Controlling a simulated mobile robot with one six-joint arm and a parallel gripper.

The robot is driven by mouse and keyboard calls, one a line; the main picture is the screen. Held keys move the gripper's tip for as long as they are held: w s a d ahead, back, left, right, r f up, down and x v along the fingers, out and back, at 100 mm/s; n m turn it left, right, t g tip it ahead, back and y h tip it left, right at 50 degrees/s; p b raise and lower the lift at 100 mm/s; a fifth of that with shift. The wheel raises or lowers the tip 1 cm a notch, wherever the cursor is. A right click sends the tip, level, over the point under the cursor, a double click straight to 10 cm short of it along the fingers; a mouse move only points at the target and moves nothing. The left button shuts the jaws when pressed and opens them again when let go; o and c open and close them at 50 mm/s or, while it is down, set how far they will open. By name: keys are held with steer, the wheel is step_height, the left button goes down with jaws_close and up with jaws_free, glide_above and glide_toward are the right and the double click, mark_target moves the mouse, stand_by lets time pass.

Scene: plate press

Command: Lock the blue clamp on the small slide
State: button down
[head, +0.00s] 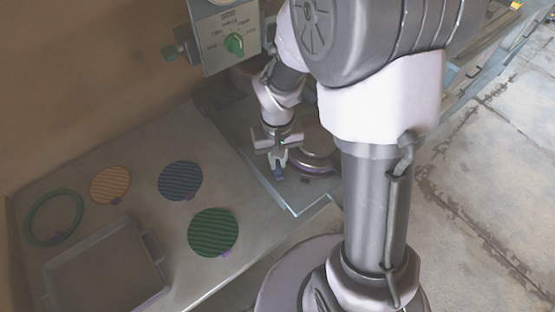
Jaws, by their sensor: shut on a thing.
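My gripper (277,166) is near the middle of the head view, pointing down over the small slide (294,205), a pale flat plate with a light edge. Its fingers are shut on the blue clamp (279,174), a small blue piece just at the fingertips. The clamp is partly hidden by the fingers, so I cannot tell its exact position. A round metal ring (318,169) lies right beside the gripper on the slide, partly hidden by my arm.
A grey table at left holds a green ring (53,218), an orange disc (110,185), a blue disc (180,181), a green disc (212,232) and a grey tray (152,245). A control box with a green knob (234,44) stands above the gripper.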

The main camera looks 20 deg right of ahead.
mark_target(277, 162)
steer(key=m+b, duration=0.2)
steer(key=m, duration=0.5)
steer(key=shift+f, duration=0.1)
steer(key=m+b, duration=0.2)
steer(key=m, duration=0.4)
steer(key=shift+m, duration=0.3)
stand_by(0.3)
steer(key=c, duration=1.4)
jaws_free()
steer(key=shift+c, duration=0.2)
step_height(277, 162, up, 18)
steer(key=p, duration=0.7)
steer(key=shift+f, duration=0.2)
